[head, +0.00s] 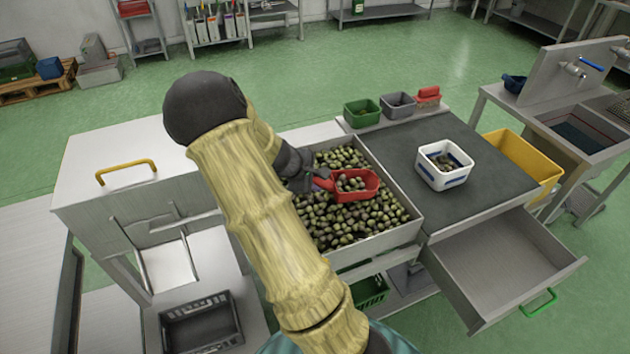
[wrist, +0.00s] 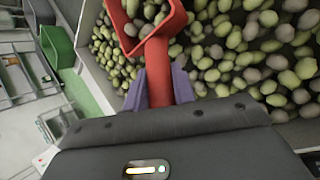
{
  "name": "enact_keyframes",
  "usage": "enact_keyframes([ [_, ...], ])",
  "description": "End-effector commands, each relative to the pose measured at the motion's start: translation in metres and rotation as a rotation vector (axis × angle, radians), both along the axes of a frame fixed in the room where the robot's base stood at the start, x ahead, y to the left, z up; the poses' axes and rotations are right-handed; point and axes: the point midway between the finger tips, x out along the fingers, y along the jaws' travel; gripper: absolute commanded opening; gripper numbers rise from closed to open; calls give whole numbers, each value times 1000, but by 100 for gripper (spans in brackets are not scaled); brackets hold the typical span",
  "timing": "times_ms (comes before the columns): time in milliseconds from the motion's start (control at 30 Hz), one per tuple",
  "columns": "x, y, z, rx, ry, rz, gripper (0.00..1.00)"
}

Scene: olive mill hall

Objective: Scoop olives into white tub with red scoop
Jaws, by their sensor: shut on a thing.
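The red scoop (head: 358,188) is over the olive bin and has olives in its bowl. My gripper (head: 322,183) is shut on the scoop's handle; in the wrist view the purple fingers (wrist: 158,88) close around the red handle (wrist: 158,68). The olives (head: 345,218) fill the metal bin (head: 385,243) in a wide heap. Whether the scoop touches the heap I cannot tell. The white tub (head: 444,178), with a blue stripe, stands on the dark worktop to the right and has some olives inside.
Green (head: 362,112), grey (head: 398,105) and red (head: 428,97) small bins line the worktop's back edge. The dark worktop (head: 405,150) is clear between bin and tub. An open drawer (head: 505,260) juts out at front right. A yellow crate (head: 525,157) stands beyond the tub.

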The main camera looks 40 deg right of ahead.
Motion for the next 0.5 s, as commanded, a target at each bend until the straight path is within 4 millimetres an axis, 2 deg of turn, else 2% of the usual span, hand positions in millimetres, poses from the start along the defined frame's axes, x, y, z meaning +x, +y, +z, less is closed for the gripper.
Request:
enact_keyframes([
  [500,1,2,19,-1,-1,0,0],
])
